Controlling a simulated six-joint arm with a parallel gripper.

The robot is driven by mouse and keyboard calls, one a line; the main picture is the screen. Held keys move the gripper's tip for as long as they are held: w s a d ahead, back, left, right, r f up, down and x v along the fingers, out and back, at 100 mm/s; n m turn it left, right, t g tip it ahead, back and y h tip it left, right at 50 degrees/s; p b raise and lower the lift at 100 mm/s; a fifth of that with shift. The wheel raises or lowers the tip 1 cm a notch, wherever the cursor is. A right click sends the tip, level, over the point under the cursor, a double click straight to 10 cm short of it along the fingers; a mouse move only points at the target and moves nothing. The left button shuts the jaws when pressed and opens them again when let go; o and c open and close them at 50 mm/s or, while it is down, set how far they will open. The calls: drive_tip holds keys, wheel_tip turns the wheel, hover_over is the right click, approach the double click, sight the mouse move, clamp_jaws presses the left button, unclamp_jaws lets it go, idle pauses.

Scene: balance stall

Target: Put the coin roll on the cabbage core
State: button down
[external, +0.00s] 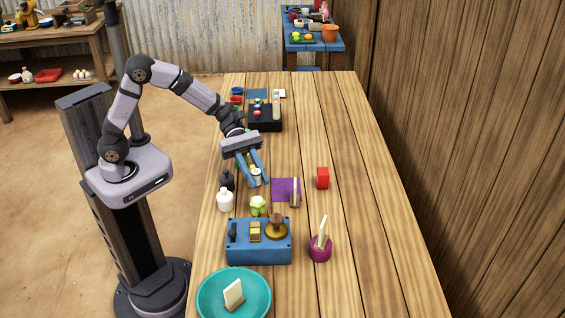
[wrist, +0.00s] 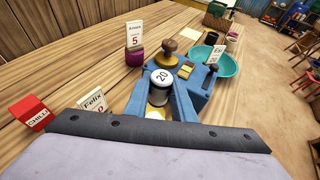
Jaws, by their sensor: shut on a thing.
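The coin roll (wrist: 160,90), a pale and grey cylinder with "20" on its white end, is between the two blue fingers of my gripper (wrist: 159,97) in the wrist view. My gripper (external: 257,182) is shut on it above the table. In the external view the coin roll (external: 255,174) shows small between the fingers. The cabbage core (external: 258,205), a small light-green lump, is on the table just nearer the camera than the fingertips. I cannot make it out in the wrist view, where the fingers and coin roll block part of the scene.
A white bottle (external: 225,200) and a dark bottle (external: 227,180) stand left of the fingers. A purple mat (external: 285,188) with a small card holder is to the right. A blue scale box (external: 259,252) and a teal bowl (external: 265,297) are nearer the camera.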

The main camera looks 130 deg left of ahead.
sight(258, 200)
drive_tip(key=shift+f, duration=2.95)
drive_tip(key=shift+f, duration=0.2)
drive_tip(key=c, duration=1.5)
unclamp_jaws()
drive_tip(key=shift+r, duration=0.1)
